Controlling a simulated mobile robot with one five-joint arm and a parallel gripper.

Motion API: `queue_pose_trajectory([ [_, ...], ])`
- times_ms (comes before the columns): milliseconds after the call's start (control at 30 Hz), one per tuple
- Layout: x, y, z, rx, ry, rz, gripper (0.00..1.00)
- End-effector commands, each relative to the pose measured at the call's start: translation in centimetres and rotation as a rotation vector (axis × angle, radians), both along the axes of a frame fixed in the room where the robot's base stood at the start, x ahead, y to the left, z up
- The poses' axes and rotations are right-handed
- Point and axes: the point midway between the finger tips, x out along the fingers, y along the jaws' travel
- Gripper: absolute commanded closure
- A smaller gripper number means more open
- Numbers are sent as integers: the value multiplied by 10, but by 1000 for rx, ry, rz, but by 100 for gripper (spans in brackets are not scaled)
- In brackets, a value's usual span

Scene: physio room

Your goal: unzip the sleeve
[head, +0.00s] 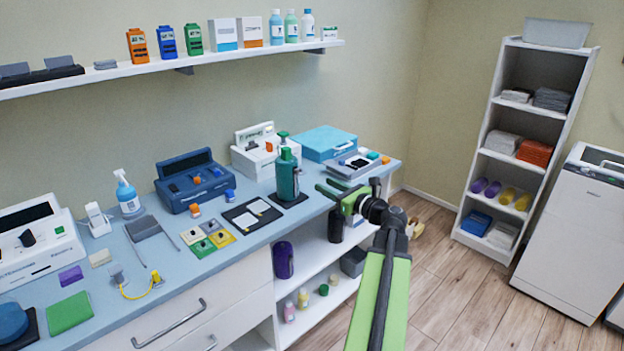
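A dark green upright bottle-shaped thing (287,178) stands on a black mat (292,201) near the counter's front edge. It looks like a bottle in a fitted sleeve, with a green top. A zip or its pull is too small to make out. My gripper (322,186) is at the end of my green arm, just right of the green bottle, with its fingers pointing left towards it. The two green fingers are apart, with nothing seen between them. The gripper looks clear of the bottle, though the exact depth is hard to tell.
The blue counter (172,268) holds a dark blue case (195,185), a black board with cards (252,216), a white box (255,160) and a turquoise case (322,143). Purple (283,260) and black (336,226) cylinders stand on the shelf below. Floor (450,270) is open at right.

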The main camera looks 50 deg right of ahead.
Motion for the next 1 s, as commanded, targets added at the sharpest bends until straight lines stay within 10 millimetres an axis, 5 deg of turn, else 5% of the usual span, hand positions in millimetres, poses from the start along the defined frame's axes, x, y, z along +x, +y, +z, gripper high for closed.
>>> queue_pose_trajectory([
  [100, -29, 2, 0, 0, 0, -4, 64],
  [300, -52, 3, 0, 0, 0, 0, 64],
  [1000, -55, 3, 0, 0, 0, 0, 64],
])
